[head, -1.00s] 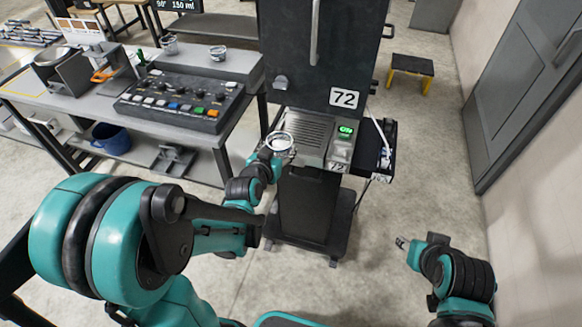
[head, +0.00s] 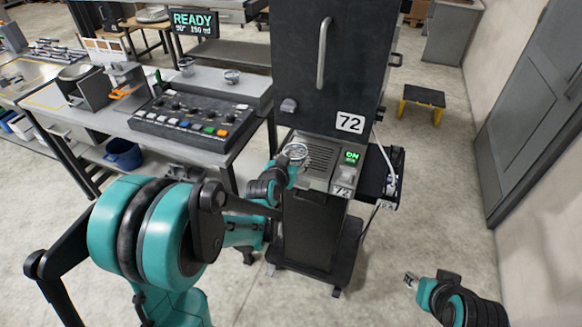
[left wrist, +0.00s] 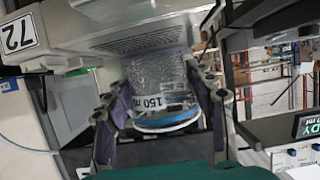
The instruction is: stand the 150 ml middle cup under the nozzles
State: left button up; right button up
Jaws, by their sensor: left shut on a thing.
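A clear cup (head: 296,151) is in my left gripper (head: 291,164) at the left front of the dispenser marked 72 (head: 335,60), beside its grille ledge (head: 322,160). In the left wrist view the cup (left wrist: 155,75) carries a "150" label and a blue band, and the gripper's fingers (left wrist: 162,100) are shut around it. I cannot tell whether the cup touches the ledge. The nozzles are not discernible. My right gripper (head: 410,280) hangs empty over the floor at the lower right; its jaw opening is too small to judge.
Two other clear cups (head: 186,66) (head: 232,76) stand on the shelf behind the button panel (head: 195,118) on the left bench. A display (head: 195,23) reads READY, 150 ml. A green ON light (head: 352,157) shows on the dispenser. A stool (head: 423,98) stands behind; floor at right is clear.

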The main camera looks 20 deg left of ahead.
pick_arm(q)
jog(key=w, duration=0.8)
jog(key=shift+w+d+f, duration=0.15)
jog(key=shift+w+f, duration=0.05)
jog(key=shift+f, duration=0.05)
jog(key=shift+s+f+b, duration=0.1)
jog(key=shift+f+b, duration=0.5)
jog(key=shift+f, duration=0.05)
jog(key=shift+f+b, duration=0.35)
jog(key=shift+f+b, duration=0.5)
jog(key=shift+f, duration=0.1)
jog(key=o, duration=1)
jog(key=shift+s, duration=0.1)
